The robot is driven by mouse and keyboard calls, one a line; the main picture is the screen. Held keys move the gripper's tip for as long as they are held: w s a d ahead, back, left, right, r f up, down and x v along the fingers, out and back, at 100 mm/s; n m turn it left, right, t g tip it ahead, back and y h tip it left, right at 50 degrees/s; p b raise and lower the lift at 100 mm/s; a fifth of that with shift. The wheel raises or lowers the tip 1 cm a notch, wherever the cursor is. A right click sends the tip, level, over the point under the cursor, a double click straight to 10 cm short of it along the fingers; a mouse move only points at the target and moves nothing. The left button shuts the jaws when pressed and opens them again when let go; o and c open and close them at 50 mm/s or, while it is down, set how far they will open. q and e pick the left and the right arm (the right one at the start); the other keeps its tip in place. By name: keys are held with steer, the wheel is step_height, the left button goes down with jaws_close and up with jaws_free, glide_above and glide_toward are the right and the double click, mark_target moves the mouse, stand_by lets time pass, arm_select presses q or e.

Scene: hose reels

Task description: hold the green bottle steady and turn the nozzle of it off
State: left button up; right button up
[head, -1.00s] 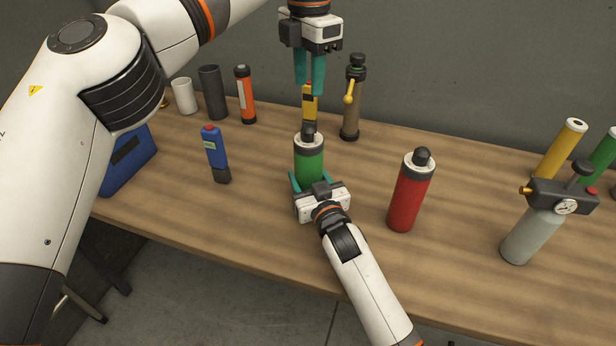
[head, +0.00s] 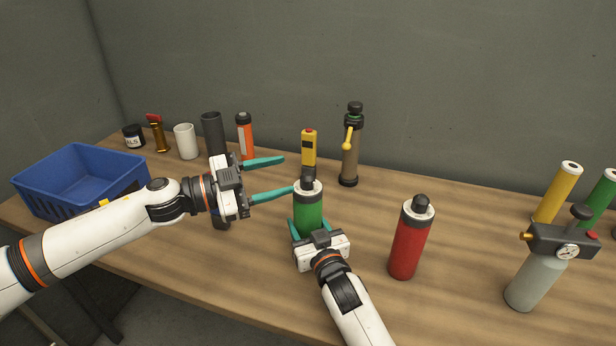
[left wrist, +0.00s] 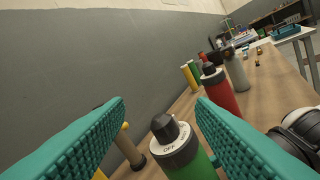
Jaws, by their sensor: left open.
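The green bottle (head: 308,212) stands upright on the table, with a pale collar and a dark nozzle (head: 308,176) on top. My right gripper (head: 309,227) has its teal fingers around the bottle's lower body, one on each side. My left gripper (head: 288,174) is open and level, left of the bottle, its fingers pointing right toward the nozzle.
A red bottle (head: 409,243) stands to the right, a grey bottle with a gauge (head: 535,280) farther right. A yellow device (head: 309,149) and a brown cylinder with a yellow lever (head: 350,160) stand close behind. A blue crate (head: 80,180) is at the left.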

mark_target(301, 180)
arm_select(q)
steer(key=s+a+f+n+t+y, duration=0.2)
steer(key=a+f+n+t, duration=0.15)
steer(key=n, duration=0.45)
steer(key=x, duration=1.1)
steer(key=shift+w+d+r, duration=0.15)
steer(key=shift+d+r, duration=0.05)
steer(key=shift+d, duration=0.15)
steer(key=c, duration=1)
steer(key=shift+g, duration=0.25)
